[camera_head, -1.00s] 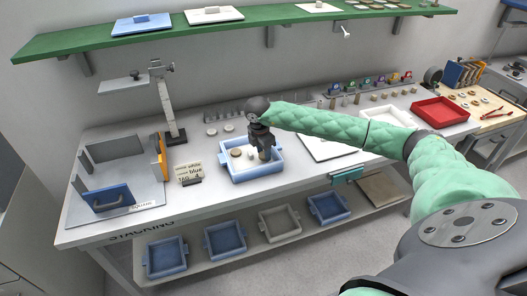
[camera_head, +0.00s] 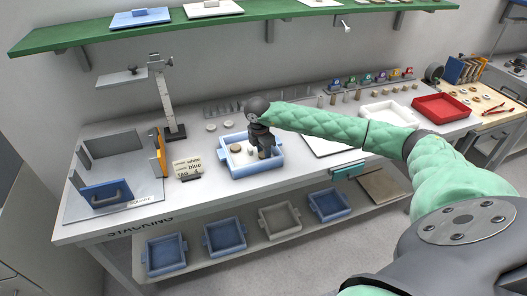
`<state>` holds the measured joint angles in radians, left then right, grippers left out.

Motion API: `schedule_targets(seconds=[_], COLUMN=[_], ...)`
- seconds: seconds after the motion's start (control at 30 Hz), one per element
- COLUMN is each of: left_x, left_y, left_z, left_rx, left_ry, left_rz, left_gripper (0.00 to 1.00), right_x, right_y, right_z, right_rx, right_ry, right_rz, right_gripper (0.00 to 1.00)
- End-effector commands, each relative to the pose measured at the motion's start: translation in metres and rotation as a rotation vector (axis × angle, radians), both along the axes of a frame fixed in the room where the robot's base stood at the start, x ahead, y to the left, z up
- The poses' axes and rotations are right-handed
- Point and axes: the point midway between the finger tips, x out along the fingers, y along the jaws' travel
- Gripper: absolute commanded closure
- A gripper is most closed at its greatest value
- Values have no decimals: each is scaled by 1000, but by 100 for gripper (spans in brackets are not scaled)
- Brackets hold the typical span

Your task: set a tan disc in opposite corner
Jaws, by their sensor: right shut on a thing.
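A blue tray (camera_head: 237,171) with raised walls and side handles sits on the workbench. One tan disc (camera_head: 235,148) lies in its far left part, and a small white piece (camera_head: 251,149) is beside it toward the middle. My right gripper (camera_head: 264,155) points down over the tray's right side, close to its near right corner. It is shut on a tan disc, which the fingers and the small size mostly hide. I cannot tell whether that disc touches the tray floor. My left gripper is not in view.
Two loose discs (camera_head: 211,127) lie behind the tray. A label stand (camera_head: 187,169) and a fixture with a blue handled plate (camera_head: 106,194) are at left. A white tray (camera_head: 388,113) and a red tray (camera_head: 441,107) stand at right. Several trays sit on the lower shelf.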

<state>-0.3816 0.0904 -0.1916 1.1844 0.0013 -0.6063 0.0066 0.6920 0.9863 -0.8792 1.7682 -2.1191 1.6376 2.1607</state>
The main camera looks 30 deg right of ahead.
Motion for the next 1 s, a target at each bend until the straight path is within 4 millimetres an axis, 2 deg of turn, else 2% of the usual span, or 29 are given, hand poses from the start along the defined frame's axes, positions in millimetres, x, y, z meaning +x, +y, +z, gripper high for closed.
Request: schedule_targets(seconds=[0.33, 0.37, 0.47, 0.5, 0.8, 1.0], left_x=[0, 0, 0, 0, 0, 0], left_y=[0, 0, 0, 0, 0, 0], left_z=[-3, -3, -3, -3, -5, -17], left_rx=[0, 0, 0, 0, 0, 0], left_ry=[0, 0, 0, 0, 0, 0], left_rz=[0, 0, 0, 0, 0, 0], left_gripper=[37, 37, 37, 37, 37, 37], right_x=[0, 0, 0, 0, 0, 1], right_y=[0, 0, 0, 0, 0, 3], right_z=[-4, -4, -4, -4, -2, 19], right_rx=[0, 0, 0, 0, 0, 0], right_ry=[0, 0, 0, 0, 0, -3], right_rz=[0, 0, 0, 0, 0, 0], right_gripper=[84, 58, 39, 37, 37, 37])
